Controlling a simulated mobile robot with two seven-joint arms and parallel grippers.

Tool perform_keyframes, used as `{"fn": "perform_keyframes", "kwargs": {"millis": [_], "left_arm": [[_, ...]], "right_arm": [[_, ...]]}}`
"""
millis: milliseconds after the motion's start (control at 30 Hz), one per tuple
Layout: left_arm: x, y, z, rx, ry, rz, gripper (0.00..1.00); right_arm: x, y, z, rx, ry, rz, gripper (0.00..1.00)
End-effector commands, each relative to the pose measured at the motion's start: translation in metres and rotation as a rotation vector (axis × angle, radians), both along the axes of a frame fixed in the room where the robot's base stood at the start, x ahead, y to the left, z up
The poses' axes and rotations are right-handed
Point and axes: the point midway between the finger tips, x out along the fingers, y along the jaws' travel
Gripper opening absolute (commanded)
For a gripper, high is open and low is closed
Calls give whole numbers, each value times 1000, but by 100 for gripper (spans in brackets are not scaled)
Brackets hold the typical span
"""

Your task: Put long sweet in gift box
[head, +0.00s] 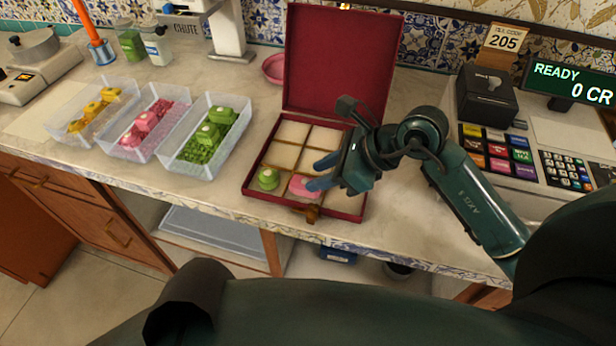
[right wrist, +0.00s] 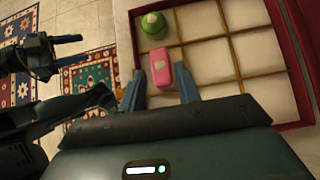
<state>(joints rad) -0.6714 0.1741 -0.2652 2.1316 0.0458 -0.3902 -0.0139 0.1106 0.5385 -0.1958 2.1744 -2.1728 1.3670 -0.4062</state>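The open dark red gift box (head: 355,205) stands on the counter with its lid raised at the back. A long pink sweet with a pale heart (right wrist: 161,68) lies in a front compartment, beside a round green sweet (head: 268,178). The pink sweet also shows in the head view (head: 301,186), partly covered by blue fingertips. My right gripper (right wrist: 159,86) is open, its fingers apart on either side of the pink sweet's near end, not closed on it. A dark gripper-like part, apparently my left gripper (right wrist: 62,50), shows at the left of the right wrist view; its opening is unclear.
Clear trays of yellow (head: 97,107), pink (head: 148,125) and green sweets (head: 207,137) stand left of the box. A cash register (head: 490,150) stands to the right. The box's other visible compartments are empty. The raised lid (head: 345,60) blocks the back.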

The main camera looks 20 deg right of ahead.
Motion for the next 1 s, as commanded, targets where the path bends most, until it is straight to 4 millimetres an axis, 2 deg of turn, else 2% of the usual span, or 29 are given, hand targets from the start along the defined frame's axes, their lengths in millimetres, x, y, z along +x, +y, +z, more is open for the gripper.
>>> {"fn": "perform_keyframes", "kwargs": {"millis": [200, 400, 1000], "left_arm": [[-1, 0, -4, -1, 2, -3, 55], [-1, 1, -5, -1, 3, -5, 55], [-1, 1, -4, -1, 2, -4, 55]], "right_arm": [[-19, -28, 32, -5, -2, 1, 33], [-28, -41, 49, -1, 0, 1, 33], [-30, -43, 53, 0, 0, 1, 33]]}}
